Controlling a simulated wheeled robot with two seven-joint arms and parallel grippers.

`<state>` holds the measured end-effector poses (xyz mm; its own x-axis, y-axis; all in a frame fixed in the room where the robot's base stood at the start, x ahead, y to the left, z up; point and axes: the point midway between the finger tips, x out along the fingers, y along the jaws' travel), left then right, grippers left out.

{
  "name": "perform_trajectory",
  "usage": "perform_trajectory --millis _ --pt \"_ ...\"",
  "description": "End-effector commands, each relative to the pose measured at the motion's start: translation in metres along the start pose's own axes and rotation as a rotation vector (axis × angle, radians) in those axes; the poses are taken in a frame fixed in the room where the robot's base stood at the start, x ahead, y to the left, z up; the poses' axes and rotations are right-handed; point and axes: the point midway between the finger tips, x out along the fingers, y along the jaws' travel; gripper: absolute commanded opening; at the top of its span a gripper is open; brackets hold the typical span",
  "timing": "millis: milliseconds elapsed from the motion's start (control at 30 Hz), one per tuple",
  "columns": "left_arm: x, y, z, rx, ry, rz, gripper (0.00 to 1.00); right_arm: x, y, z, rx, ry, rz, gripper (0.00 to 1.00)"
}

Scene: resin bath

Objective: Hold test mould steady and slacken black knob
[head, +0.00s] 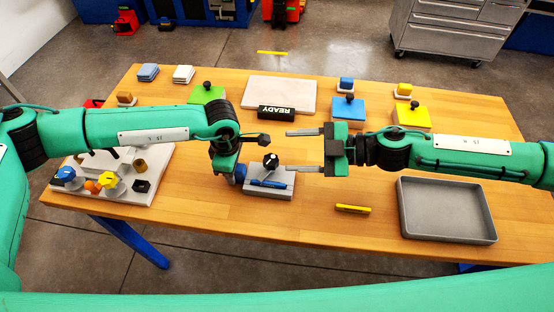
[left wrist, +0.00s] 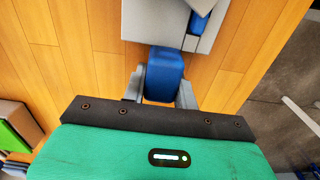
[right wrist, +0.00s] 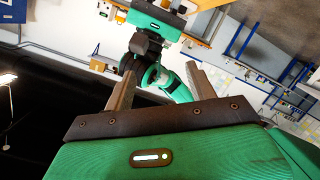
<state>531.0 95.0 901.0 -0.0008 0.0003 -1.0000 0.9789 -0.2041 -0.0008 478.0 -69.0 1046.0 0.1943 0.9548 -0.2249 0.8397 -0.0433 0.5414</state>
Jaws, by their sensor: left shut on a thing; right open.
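The test mould (head: 284,191) is a grey block near the table's front middle, with a blue bar on top. Its black knob (head: 271,160) stands up at the back and carries a white mark. My left gripper (head: 238,172) is shut on the blue grip (left wrist: 164,74) at the mould's left side; the fingers lie on both sides of it in the left wrist view. My right gripper (head: 304,150) is open and empty, to the right of the knob and apart from it, fingers pointing left. The right wrist view shows its spread fingers (right wrist: 160,88) but not the mould.
A grey tray (head: 402,215) lies at the right front, with a yellow bar (head: 353,209) left of it. A white board (head: 150,185) with several knobs stands at the left. Behind are a READY sign (head: 283,113), a pale slab (head: 280,90) and blue (head: 348,111), yellow and green blocks.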

Motion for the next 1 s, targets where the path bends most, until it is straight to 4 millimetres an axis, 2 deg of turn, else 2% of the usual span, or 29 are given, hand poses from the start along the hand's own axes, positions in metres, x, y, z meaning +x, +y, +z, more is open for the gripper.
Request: perform_trajectory --millis 100,200,300,467,667,1000 --pt "-0.001 0.0 0.0 0.0 -0.001 0.001 0.0 -0.017 -0.009 0.026 0.284 -0.096 0.067 0.57" --pt "-0.001 0.0 0.0 0.0 -0.001 0.001 0.0 -0.028 -0.016 0.043 0.465 -0.158 0.114 0.57" --pt "-0.001 0.0 0.0 0.0 -0.001 0.001 0.0 -0.036 -0.023 0.055 0.584 -0.201 0.147 0.57" --pt "-0.001 0.0 0.0 0.0 -0.001 0.001 0.0 -0.037 -0.027 0.064 0.66 -0.227 0.167 0.57" --pt "-0.001 0.0 0.0 0.0 -0.001 0.001 0.0 -0.015 -0.025 0.069 0.661 -0.226 0.165 0.57" --pt "-0.001 0.0 0.0 0.0 -0.001 0.001 0.0 0.039 -0.021 0.084 0.658 -0.226 0.166 0.57"
